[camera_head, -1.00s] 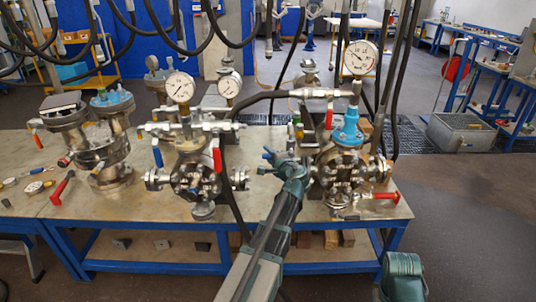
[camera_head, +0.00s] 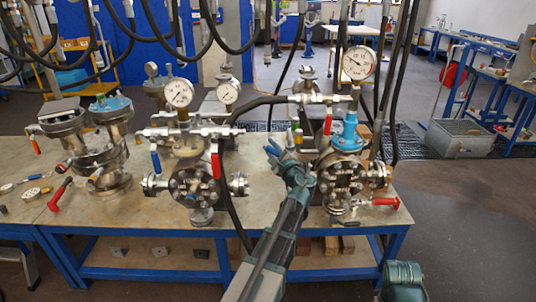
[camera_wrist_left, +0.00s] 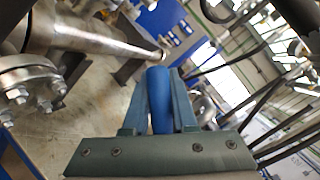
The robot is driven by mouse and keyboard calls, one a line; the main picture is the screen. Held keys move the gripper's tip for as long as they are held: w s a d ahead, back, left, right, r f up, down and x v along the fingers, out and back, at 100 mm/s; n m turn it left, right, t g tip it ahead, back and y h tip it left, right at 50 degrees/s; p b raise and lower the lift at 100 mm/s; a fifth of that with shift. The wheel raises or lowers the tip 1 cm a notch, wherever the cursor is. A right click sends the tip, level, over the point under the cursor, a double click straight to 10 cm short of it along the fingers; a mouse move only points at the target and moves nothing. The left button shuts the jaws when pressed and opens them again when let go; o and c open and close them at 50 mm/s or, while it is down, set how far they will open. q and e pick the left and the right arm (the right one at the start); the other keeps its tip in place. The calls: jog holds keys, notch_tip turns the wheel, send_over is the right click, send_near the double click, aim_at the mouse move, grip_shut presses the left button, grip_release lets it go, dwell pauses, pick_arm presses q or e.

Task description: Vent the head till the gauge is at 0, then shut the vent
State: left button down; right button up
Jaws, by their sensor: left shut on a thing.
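My left gripper (camera_head: 278,154) is in front of and left of the right-hand flanged vessel (camera_head: 342,174). In the left wrist view its fingers (camera_wrist_left: 160,100) are shut on a blue lever handle (camera_wrist_left: 158,88). Which valve the lever belongs to is hidden. The right vessel has a blue-topped fitting (camera_head: 349,132) and a round dial gauge (camera_head: 358,60) above it; its reading is too small to tell. An upright red lever (camera_head: 328,124) and a low red handle (camera_head: 385,201) also show on it.
Black hoses hang across the back and one runs down behind my arm. The bench front (camera_head: 150,225) is mostly clear.

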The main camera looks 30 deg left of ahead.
pick_arm(q)
jog(key=shift+w+d+r+m+t+b, duration=0.55)
jog(key=shift+d+m+t, duration=0.45)
jog(key=shift+m, duration=1.25)
jog(key=shift+w+d+r+m+t+b, duration=0.35)
jog(key=shift+w+d+r+m+t, duration=0.5)
jog(key=shift+m, duration=1.35)
jog(key=shift+w+d+r+m+t+b, duration=0.4)
jog(key=shift+d+m+t, duration=0.75)
jog(key=shift+m, duration=1.1)
jog(key=shift+s+a+r, duration=0.1)
jog(key=c, duration=0.7)
grip_release()
jog(key=b, duration=0.5)
send_near(290, 137)
jog(key=s+d, duration=0.1)
jog(key=s, duration=0.1)
jog(key=s+d, duration=0.2)
jog(key=shift+s+d, duration=0.1)
jog(key=shift+s, duration=0.25)
